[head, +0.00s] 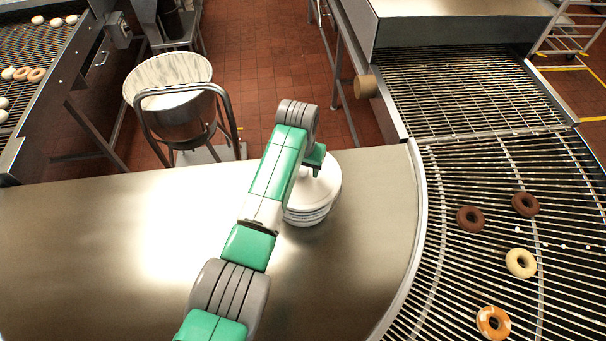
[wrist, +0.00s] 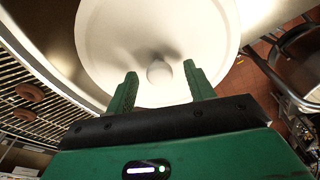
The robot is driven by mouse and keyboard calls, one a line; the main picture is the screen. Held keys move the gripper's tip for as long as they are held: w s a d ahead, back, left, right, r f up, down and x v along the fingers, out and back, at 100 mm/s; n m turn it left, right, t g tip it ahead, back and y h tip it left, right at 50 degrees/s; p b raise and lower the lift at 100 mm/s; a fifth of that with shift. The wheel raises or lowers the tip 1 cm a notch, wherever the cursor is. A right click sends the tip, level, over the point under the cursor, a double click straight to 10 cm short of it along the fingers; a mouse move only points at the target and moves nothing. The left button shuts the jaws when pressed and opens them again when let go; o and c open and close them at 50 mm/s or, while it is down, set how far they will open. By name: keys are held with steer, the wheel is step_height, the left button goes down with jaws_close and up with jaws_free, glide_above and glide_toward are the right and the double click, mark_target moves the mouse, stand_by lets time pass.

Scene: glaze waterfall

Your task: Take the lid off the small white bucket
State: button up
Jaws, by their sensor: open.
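The small white bucket (head: 305,215) stands on the metal table, partly hidden behind my arm in the head view. Its round white lid (head: 328,180) is on top. In the wrist view the lid (wrist: 110,50) fills the upper middle, with a small round knob (wrist: 160,73) at its centre. My gripper (wrist: 160,82) is open, its two green fingers apart, with the knob showing between and just beyond the fingertips. In the head view my gripper (head: 316,168) is over the lid. I cannot tell whether the fingers touch the lid.
The steel table (head: 110,240) is clear to the left. A curved wire conveyor (head: 460,270) with several doughnuts borders it on the right. A large metal bowl on a stand (head: 175,105) is behind the table.

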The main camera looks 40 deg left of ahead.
steer(key=c, duration=1)
steer(key=shift+c, duration=0.2)
steer(key=shift+r, duration=0.1)
steer(key=shift+r, duration=0.25)
steer(key=r, duration=0.3)
steer(key=shift+s, duration=0.3)
steer(key=s+r+p, duration=0.1)
steer(key=s, duration=1.4)
steer(key=shift+s+a+r, duration=0.2)
steer(key=shift+a, duration=0.05)
